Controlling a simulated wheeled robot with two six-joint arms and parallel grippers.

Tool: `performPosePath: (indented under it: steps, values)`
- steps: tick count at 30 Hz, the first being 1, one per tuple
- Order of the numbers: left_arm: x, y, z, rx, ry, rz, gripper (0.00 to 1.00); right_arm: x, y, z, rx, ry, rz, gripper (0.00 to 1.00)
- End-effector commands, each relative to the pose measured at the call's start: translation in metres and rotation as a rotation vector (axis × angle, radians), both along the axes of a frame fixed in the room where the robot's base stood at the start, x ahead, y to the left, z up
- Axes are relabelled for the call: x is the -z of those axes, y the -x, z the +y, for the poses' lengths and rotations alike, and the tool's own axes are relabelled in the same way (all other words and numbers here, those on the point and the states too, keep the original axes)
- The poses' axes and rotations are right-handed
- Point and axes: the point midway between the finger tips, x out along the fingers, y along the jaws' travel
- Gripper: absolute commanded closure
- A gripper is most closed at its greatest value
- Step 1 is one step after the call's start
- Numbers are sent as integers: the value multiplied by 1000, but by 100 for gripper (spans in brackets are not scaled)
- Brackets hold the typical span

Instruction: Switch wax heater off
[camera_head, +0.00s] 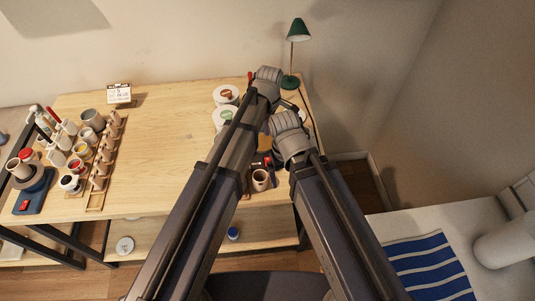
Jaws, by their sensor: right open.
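A dark unit with a small red spot (268,161) and a yellowish patch above it shows in the gap between my forearms, near the table's right front. It may be the wax heater, but my arms hide most of it, and I cannot read its switch. My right gripper (286,128) is open, close above this area; its fingertips are hard to make out. My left gripper (268,78) is farther back, near the lamp. Its fingers are hidden, and I cannot tell whether it touches anything.
A green lamp (298,30) stands at the back right corner. White round containers (224,95) and a brown cup (260,180) are near my arms. A blue-based device (33,195) with a red switch and several bottles are at the left. The table's middle (160,135) is clear.

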Motion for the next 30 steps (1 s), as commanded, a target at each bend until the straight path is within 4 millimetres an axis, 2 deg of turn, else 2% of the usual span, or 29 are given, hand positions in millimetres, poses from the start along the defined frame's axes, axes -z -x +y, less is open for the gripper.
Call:
performPosePath:
  steps: [1,3,7,12,30]
  values:
    - [-3,11,1,-79,6,-8,96,-2,0,0,0,0,0,3]
    - [-4,19,1,-186,16,-16,100,-4,0,0,1,0,0,3]
    - [-6,30,1,-347,32,-30,100,-5,0,0,1,0,0,3]
    - [-7,37,1,-468,45,-42,100,-7,0,0,2,0,0,3]
    - [-4,38,1,-505,49,-44,100,-3,0,0,1,0,0,3]
